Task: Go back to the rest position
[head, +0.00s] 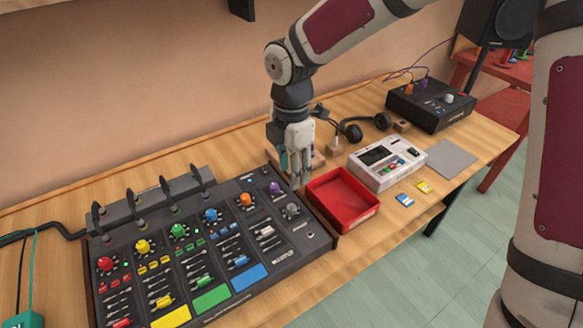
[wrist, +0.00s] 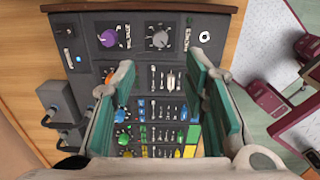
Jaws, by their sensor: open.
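My gripper (head: 290,165) is above the table, over the far right end of the mixer (head: 318,246), beside the red tray. In the wrist view my gripper (wrist: 166,85) has its two green-padded fingers apart with nothing held between them. Below the fingers lies the mixer's panel (wrist: 185,62), with its purple knob (wrist: 109,38) and grey knob (wrist: 160,39). I cannot tell from these views exactly how high the fingertips are above the panel.
A red tray (head: 372,209) stands right of the mixer, beside a white drum machine (head: 411,172). Headphones (head: 354,133), a black box (head: 430,121) and a speaker (head: 497,20) are farther back. Black plugs (head: 165,193) stand up along the mixer's back.

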